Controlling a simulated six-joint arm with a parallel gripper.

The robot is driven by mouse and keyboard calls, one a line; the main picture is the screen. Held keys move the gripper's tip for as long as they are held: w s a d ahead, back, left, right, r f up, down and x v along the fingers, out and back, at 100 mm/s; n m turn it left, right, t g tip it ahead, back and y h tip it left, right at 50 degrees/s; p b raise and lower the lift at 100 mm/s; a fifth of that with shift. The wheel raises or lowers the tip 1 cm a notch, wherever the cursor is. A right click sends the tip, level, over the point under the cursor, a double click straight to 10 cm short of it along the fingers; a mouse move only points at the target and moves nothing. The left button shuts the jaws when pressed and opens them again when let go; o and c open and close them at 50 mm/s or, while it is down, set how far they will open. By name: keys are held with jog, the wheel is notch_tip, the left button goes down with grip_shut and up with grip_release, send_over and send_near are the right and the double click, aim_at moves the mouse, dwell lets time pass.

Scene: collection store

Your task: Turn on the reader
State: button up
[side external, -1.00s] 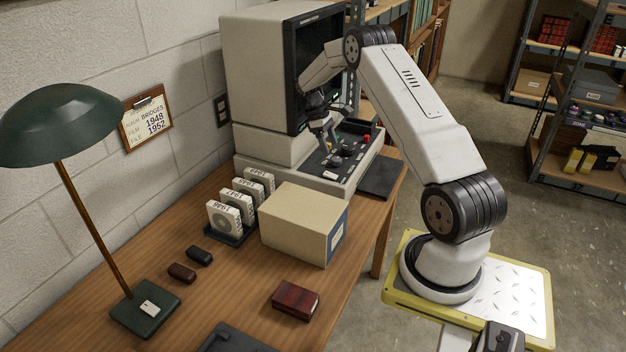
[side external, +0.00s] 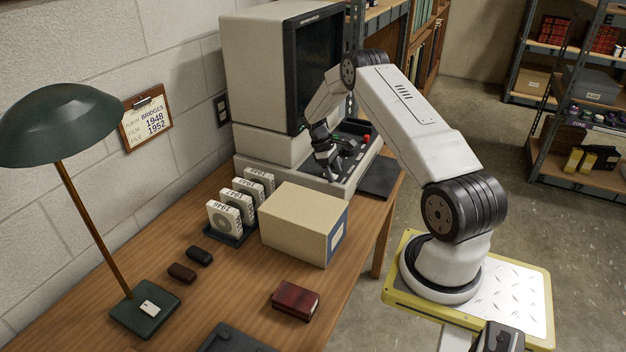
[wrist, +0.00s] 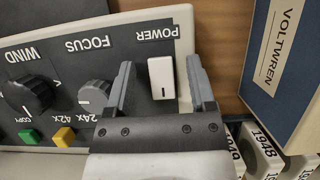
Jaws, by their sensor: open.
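The reader (side external: 265,75) stands at the back of the desk, its screen (side external: 318,70) dark. Its control panel (side external: 352,168) lies in front, partly hidden by my arm. In the wrist view a white rocker switch (wrist: 161,80) labelled POWER sits on the panel, with a small dark mark near its lower end. I cannot tell which way it is set. My gripper (wrist: 160,68) is open and empty, with one finger on either side of the switch in that view. The gap to the panel is unclear. In the side view my gripper (side external: 325,160) is over the panel's near part.
A FOCUS knob (wrist: 97,95) is close to the left finger, with a WIND knob (wrist: 28,93), a green button (wrist: 29,136) and a yellow button (wrist: 63,137) beyond. A cardboard box (side external: 300,222) and labelled film boxes (side external: 225,217) stand near the panel.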

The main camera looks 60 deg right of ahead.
jog(key=shift+c, duration=0.2)
grip_shut()
jog(key=shift+w+r+g, duration=0.1)
jog(key=shift+w+g, duration=0.05)
jog(key=shift+g, duration=0.45)
jog(key=shift+o, duration=0.2)
grip_release()
jog(key=shift+r, duration=0.1)
